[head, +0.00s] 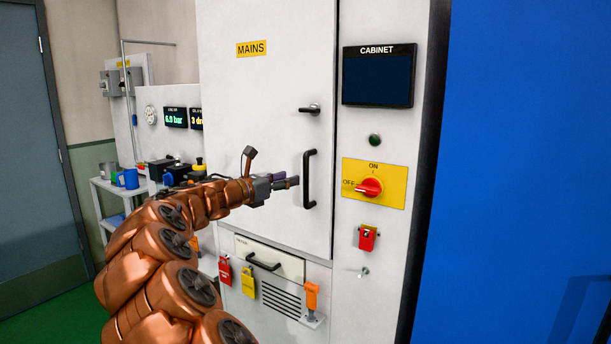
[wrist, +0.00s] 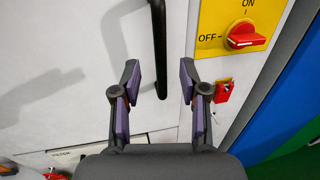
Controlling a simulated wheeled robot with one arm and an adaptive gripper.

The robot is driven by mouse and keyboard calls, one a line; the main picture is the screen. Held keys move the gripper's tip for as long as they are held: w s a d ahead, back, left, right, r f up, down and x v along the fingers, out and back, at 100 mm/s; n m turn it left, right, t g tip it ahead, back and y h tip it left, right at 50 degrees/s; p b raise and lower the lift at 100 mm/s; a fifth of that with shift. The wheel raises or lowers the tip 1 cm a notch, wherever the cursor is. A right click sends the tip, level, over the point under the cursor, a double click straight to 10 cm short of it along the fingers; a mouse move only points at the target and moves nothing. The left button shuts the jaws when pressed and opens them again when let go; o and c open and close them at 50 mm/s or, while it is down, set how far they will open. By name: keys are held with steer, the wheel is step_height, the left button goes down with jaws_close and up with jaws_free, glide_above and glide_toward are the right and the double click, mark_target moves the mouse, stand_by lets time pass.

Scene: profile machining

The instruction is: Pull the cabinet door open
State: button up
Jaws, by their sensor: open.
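The cabinet door (head: 270,150) is a tall white panel with a yellow MAINS label, and it looks shut. Its long black vertical handle (head: 309,179) is near its right edge; the handle also shows in the wrist view (wrist: 159,50). A small black lever (head: 310,109) sits above the handle. My gripper (head: 292,181) is just left of the handle in the head view. In the wrist view my gripper (wrist: 160,80) is open, with the handle's lower end showing between the fingertips. I cannot tell whether either finger touches it. Nothing is held.
Right of the door are a dark CABINET screen (head: 378,76), a red rotary switch (head: 369,188) pointing toward OFF and a red padlock (head: 367,237). Below are a drawer handle (head: 263,262), hanging tags and an orange-topped clamp (head: 312,300). A small cart (head: 112,190) stands left.

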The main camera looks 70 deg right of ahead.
mark_target(304, 174)
steer(key=shift+p+x, duration=0.7)
steer(key=shift+x, duration=3.2)
steer(key=shift+c, duration=0.2)
jaws_close()
